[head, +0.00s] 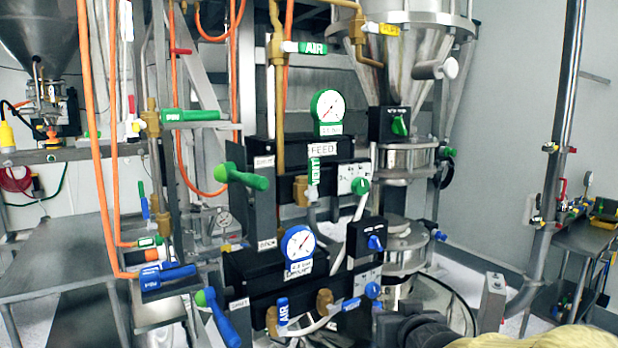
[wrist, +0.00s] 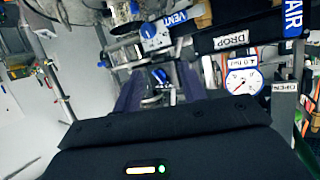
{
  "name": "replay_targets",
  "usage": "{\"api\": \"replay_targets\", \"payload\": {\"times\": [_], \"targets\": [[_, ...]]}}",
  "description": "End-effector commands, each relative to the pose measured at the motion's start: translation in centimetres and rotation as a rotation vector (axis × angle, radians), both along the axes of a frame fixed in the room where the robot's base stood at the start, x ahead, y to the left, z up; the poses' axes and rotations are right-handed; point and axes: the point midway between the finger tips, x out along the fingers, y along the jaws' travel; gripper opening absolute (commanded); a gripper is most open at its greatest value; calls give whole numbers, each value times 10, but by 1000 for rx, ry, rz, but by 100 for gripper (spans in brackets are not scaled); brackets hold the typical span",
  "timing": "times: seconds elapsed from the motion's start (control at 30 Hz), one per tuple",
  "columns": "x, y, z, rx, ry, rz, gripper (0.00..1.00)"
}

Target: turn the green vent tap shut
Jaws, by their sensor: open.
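The green vent tap (head: 314,171) is in the head view, on the upper black FEED panel, below the green-rimmed gauge. Its green handle, lettered VENT, stands upright beside a brass fitting. I do not make out the green tap in the wrist view. My gripper (wrist: 160,88) shows in the wrist view, its two dark fingers apart with nothing held between them. Beyond the fingers is the lower DROP panel with a blue vent tap (wrist: 176,19). In the head view a dark part of my arm shows at the bottom right; the fingertips are not visible there.
A green lever (head: 245,177) sticks out left of the FEED panel, and a green knob (head: 361,186) is to the right. Orange hoses (head: 100,150) hang at left.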

Motion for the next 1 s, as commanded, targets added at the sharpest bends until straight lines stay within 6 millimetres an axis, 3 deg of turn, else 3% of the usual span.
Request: {"api": "replay_targets", "payload": {"times": [0.1,0.2,0.3,0.4,0.5,0.73,1.0], "targets": [[13,21,64,65,-263,103,42],[8,41,118,125,-462,216,42],[-6,57,160,177,-613,327,42],[-19,68,185,210,-699,406,42],[-25,73,195,225,-734,443,42],[-25,71,196,224,-736,441,42],[-15,76,203,222,-734,438,42]]}}
